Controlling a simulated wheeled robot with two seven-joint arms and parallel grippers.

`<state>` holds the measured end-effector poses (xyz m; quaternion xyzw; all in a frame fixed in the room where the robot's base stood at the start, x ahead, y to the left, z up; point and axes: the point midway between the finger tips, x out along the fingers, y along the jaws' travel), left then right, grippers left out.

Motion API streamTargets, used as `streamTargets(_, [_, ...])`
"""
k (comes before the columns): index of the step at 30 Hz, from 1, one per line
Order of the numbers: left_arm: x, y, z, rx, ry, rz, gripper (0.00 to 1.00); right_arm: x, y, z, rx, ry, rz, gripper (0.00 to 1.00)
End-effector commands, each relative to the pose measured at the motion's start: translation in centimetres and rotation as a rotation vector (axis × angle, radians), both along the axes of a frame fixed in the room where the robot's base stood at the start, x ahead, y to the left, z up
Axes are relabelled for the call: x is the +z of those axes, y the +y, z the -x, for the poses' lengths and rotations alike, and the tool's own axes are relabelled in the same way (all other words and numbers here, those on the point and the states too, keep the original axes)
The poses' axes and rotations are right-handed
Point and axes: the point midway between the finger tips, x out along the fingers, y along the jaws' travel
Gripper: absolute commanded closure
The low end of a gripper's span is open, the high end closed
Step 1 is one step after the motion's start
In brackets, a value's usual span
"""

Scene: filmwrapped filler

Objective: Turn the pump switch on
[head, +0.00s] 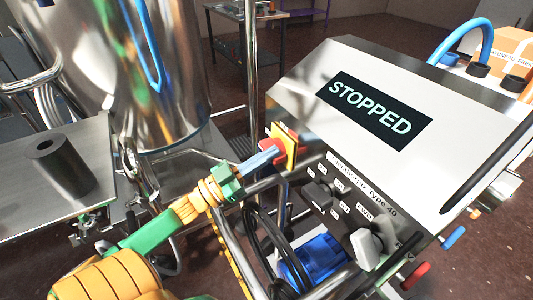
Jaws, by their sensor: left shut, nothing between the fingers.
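The control box shows a dark display (375,110) reading "STOPPED". On its left side sits a red switch on a yellow plate (290,146). My left gripper (264,158) is shut and empty, its bluish fingertips right at the red part; I cannot tell if they touch it. The fingers partly hide the red part. The box's lower front panel carries a black knob (318,194) and a pale grey knob (366,246), with small labels around them. I cannot read which control is marked as the pump. My right gripper is not in view.
A large shiny steel tank (165,75) stands at the left. A dark cylinder (60,166) rests on a steel table (25,215). Metal rails, black cables and a blue motor (318,262) lie below the box. A cardboard box (512,48) stands behind at the right.

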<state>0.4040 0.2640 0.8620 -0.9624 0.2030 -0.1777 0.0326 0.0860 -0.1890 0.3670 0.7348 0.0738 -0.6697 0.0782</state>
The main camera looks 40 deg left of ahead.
Motion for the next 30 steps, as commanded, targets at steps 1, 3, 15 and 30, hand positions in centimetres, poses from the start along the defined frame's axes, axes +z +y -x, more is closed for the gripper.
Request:
streamTargets(1, [-0.1,0.0,0.0,0.000,-0.003,-0.012,1.00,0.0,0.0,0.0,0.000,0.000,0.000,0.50])
streamTargets(3, [-0.2,0.0,0.0,0.000,-0.012,-0.034,1.00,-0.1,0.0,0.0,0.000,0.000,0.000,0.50])
streamTargets(15, [-1.0,-0.3,0.1,0.001,-0.126,-0.311,1.00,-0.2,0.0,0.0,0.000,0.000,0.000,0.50])
streamTargets(30, [-2.2,-0.4,0.1,0.002,-0.309,-0.750,1.00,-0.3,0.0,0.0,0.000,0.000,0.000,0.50])
